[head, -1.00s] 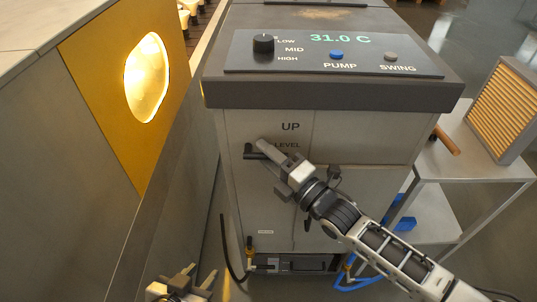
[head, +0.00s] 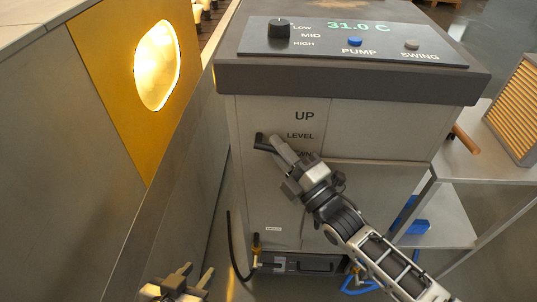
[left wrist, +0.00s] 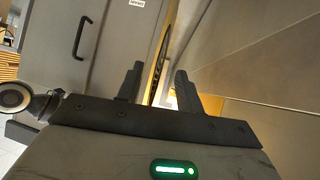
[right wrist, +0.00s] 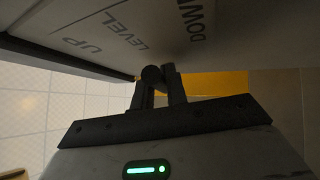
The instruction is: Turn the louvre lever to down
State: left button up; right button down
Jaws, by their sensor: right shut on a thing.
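The louvre lever (head: 261,141) is a short black handle on the grey cabinet front, left of the printed UP, LEVEL and partly covered DOWN labels. My right gripper (head: 274,145) is shut on it. In the right wrist view the lever's round dark end (right wrist: 152,73) sits between the fingertips of my right gripper (right wrist: 157,78), and all three labels show. The fingers hide part of the lever, so its exact angle is hard to tell. My left gripper (head: 198,274) is open and empty, low in front of the cabinet; its parted fingers show in the left wrist view (left wrist: 158,82).
The cabinet top (head: 350,42) carries a black knob, PUMP and SWING buttons and a 31.0 C display. A yellow panel with a glowing window (head: 157,66) stands left. A side table (head: 480,150) with a slatted panel stands right. Hoses lie near the cabinet's base.

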jog(key=shift+f+m+t+b, duration=0.5)
jog(key=shift+f+m+b, duration=0.1)
jog(key=shift+f+b, duration=0.05)
jog(key=m+b, duration=0.1)
jog(key=t+b, duration=0.1)
jog(key=m+t+b, duration=0.1)
jog(key=shift+a+f+m+h, duration=0.25)
jog(key=shift+f+m+h, duration=0.05)
jog(key=shift+f+h, duration=0.1)
jog(key=shift+a+m+t+b, duration=0.1)
jog(key=shift+m+t+b, duration=0.4)
jog(key=shift+m+b, duration=0.3)
pick_arm(q)
jog(key=f, duration=0.2)
jog(key=f+b, duration=0.1)
jog(key=shift+w+d+n+t+h, duration=0.15)
jog(key=shift+d+n+t+h, duration=0.15)
jog(key=shift+d+t+h, duration=0.1)
pick_arm(e)
jog(key=shift+m+t+h, duration=0.4)
pick_arm(q)
jog(key=shift+r, duration=0.2)
pick_arm(e)
jog(key=shift+a+m, duration=0.1)
jog(key=shift+m, duration=0.3)
jog(key=c, duration=1.4)
grip_release()
jog(key=shift+r, duration=0.1)
pick_arm(q)
jog(key=shift+f, duration=0.1)
